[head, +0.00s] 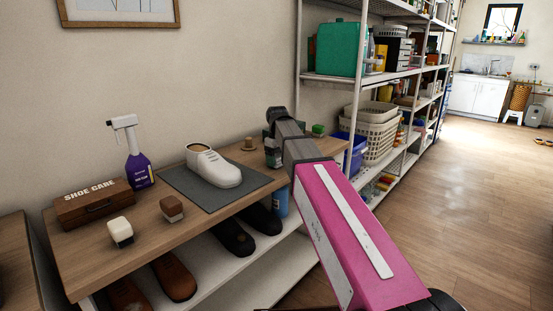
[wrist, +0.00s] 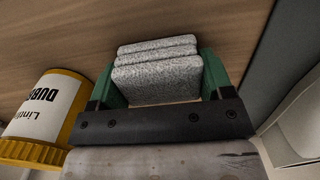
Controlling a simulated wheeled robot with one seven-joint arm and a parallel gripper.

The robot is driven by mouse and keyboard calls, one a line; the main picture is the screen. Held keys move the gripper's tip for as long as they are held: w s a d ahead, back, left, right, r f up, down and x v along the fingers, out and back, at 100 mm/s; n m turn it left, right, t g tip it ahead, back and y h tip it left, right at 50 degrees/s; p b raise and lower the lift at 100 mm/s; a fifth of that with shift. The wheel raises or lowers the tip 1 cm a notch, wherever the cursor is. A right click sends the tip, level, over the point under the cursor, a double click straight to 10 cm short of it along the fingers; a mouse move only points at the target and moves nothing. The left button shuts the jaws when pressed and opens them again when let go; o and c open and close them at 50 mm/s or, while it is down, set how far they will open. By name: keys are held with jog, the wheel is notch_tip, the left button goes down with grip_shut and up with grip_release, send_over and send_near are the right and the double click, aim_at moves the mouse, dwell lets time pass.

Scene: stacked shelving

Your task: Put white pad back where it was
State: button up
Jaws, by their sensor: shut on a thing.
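In the wrist view, my gripper (wrist: 160,72) is shut on a pale, speckled white-grey pad (wrist: 158,82) between its green fingers. Layered edges show above its near face; I cannot tell whether these are one pad or several. The wooden table top (wrist: 60,35) lies beyond it, and I cannot tell whether the pad touches it. In the head view, my arm reaches over the right end of the shoe table (head: 88,232) and hides most of the gripper and the pad.
A yellow-and-white tin (wrist: 42,115) is close left of my gripper in the wrist view. A white shoe (head: 215,168) stands on a grey mat (head: 190,186). A shoe care box (head: 95,205), purple spray bottle (head: 138,168) and two small blocks are left. Shelving (head: 330,78) stands behind right.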

aim_at(278, 155)
jog(key=o, duration=1)
jog(key=shift+f, duration=0.1)
jog(key=shift+c, duration=0.2)
notch_tip(278, 155, up, 12)
jog(key=shift+w, duration=0.15)
